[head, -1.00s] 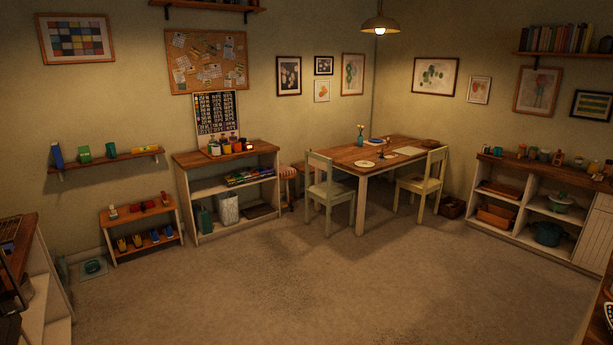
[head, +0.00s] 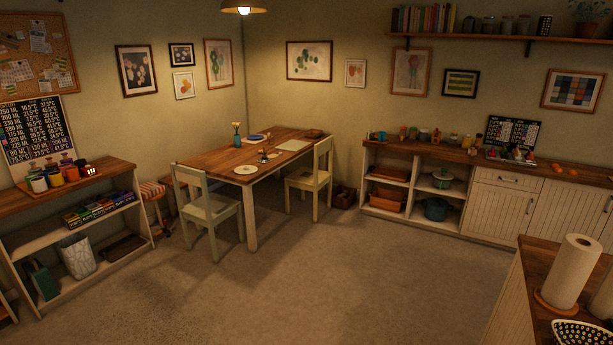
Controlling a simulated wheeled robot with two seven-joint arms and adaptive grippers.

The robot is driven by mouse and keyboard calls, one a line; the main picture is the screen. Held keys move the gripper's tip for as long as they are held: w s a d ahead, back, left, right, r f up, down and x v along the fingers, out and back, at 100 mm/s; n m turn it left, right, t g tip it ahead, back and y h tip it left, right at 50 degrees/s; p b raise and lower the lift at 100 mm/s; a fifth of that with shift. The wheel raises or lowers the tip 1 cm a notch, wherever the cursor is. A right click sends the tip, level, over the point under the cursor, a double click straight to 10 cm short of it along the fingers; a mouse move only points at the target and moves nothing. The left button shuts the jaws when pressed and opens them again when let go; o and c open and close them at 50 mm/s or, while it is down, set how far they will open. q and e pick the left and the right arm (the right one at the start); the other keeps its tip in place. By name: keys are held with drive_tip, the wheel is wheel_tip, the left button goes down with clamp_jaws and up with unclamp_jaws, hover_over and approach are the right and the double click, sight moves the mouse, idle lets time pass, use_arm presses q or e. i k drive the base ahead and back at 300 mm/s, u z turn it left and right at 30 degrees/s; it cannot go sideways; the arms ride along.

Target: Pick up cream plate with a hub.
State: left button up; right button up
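A pale, cream-looking round plate (head: 246,170) lies on the wooden dining table (head: 222,164), near its front left part. Small dark things stand beside it, and a blue item (head: 256,137) lies farther back. At this distance I cannot tell whether the plate has a hub. Neither of my grippers shows in the head view. The table is across the room from me.
Pale chairs (head: 211,208) and (head: 308,180) stand at the table's front and right. A shelf unit (head: 75,235) is at left. A counter with cabinets (head: 492,196) runs along the right wall. A nearer counter with a paper towel roll (head: 568,272) is at lower right. Open floor lies between.

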sight(245, 170)
drive_tip(key=z, duration=0.35)
drive_tip(key=i, duration=2.05)
drive_tip(key=z, duration=0.35)
drive_tip(key=i, duration=1.95)
drive_tip(key=u, duration=0.35)
drive_tip(key=i, duration=2.05)
drive_tip(key=u, duration=1.25)
drive_tip(key=i, duration=1.8)
drive_tip(key=u, duration=0.7)
